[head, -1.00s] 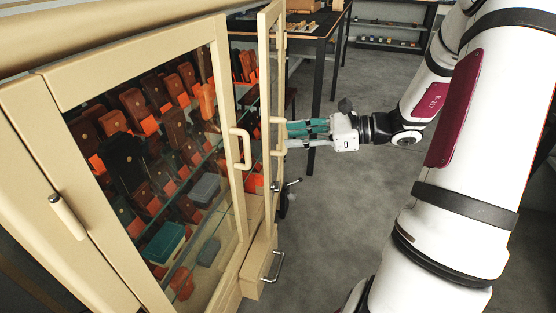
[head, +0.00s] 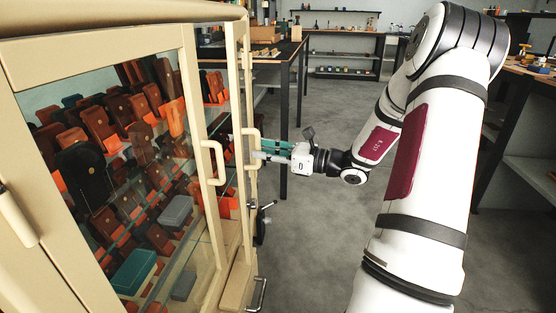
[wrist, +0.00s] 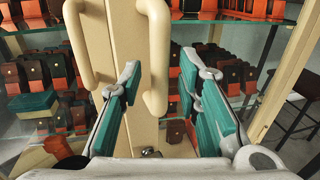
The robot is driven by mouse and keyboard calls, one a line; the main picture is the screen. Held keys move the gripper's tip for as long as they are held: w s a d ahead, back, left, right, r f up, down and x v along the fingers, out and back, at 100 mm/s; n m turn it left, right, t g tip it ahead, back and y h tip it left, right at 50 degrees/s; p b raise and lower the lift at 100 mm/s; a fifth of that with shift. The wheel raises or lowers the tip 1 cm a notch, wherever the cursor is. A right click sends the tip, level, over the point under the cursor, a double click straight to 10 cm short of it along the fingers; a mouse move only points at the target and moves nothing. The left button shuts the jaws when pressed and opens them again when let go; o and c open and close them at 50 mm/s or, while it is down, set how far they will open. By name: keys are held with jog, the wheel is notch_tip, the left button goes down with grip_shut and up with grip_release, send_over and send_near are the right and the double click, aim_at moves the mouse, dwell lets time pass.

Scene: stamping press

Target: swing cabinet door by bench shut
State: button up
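The cabinet (head: 18,215) is cream-framed with glass doors and fills the left of the head view. Its near door (head: 190,85) has a cream handle (head: 213,163). The far door (head: 240,90) appears ajar, as a strip of interior shows between the two door frames. The far door's handle (head: 254,149) is at my gripper (head: 262,148). In the wrist view, that handle (wrist: 158,55) lies between the green-padded fingers of my gripper (wrist: 165,95), which are spread apart. Whether a finger touches it I cannot tell. The near handle (wrist: 75,45) is left of the fingers.
Cases in brown, orange and teal fill the glass shelves. A dark workbench (head: 285,58) stands just beyond the cabinet. A low drawer handle (head: 258,295) sticks out below. Another bench (head: 510,110) is at right. Grey floor (head: 310,235) between is clear.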

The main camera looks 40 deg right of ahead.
aim_at(236, 151)
jog(key=shift+w+a+f, duration=0.1)
jog(key=shift+w+a, duration=0.1)
jog(key=shift+w, duration=0.25)
jog(key=shift+c, duration=0.6)
grip_shut()
jog(key=shift+w+a+r, duration=0.2)
jog(key=shift+w+a, duration=2.2)
jog(key=shift+a, duration=0.2)
jog(key=shift+o, duration=1.6)
grip_release()
jog(key=shift+f, duration=0.1)
jog(key=v, duration=1.2)
